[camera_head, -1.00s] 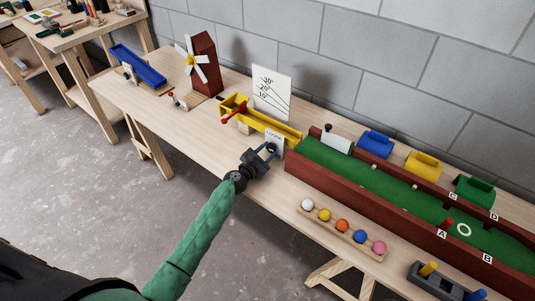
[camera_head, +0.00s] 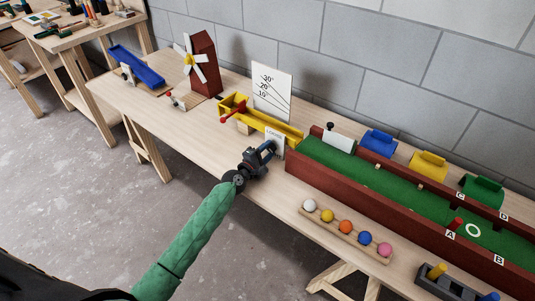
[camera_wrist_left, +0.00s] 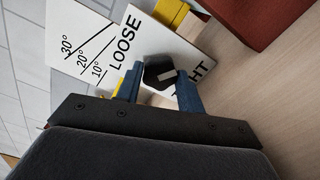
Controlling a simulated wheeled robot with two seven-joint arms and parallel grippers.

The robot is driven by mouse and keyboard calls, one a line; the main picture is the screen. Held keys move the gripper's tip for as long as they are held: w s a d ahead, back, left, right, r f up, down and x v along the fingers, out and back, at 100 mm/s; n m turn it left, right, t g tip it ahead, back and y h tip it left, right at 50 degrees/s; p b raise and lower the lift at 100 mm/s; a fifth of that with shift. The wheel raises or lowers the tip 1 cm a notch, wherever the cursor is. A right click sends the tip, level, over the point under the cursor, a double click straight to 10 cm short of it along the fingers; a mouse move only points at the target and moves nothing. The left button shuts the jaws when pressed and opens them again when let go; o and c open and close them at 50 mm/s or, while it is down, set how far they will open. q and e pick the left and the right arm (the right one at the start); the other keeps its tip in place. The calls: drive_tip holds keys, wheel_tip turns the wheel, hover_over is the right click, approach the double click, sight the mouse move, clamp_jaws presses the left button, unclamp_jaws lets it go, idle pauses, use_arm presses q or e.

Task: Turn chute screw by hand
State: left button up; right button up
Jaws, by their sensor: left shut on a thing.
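The black chute screw knob (camera_wrist_left: 156,72) sits in front of a white card (camera_wrist_left: 150,45) with LOOSE and a partly covered word on it. My left gripper (camera_wrist_left: 160,78) has its two blue fingers on either side of the knob and is shut on it. In the head view my left gripper (camera_head: 267,150) is at the card, at the lower end of the yellow chute (camera_head: 272,127), and it mostly hides the knob. A white angle board (camera_head: 272,88) marked 10, 20 and 30 degrees stands behind the chute. My right gripper is not in view.
A green-floored trough with dark red walls (camera_head: 370,203) stands just right of the chute. A rack of coloured balls (camera_head: 346,228) lies in front of it. A red tower with a pinwheel (camera_head: 205,65) and a blue chute (camera_head: 137,66) stand to the left. The table front left is clear.

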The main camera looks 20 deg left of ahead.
use_arm(q)
drive_tip(key=m, duration=0.3)
drive_tip(key=shift+f+b, duration=0.1)
drive_tip(key=shift+b, duration=0.25)
drive_tip(key=m, duration=0.2)
drive_tip(key=shift+m, duration=2.6)
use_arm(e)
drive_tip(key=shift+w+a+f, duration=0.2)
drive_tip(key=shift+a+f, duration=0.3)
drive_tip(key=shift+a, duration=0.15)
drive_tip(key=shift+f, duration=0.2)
use_arm(q)
drive_tip(key=o, duration=0.9)
drive_tip(key=shift+o, duration=0.5)
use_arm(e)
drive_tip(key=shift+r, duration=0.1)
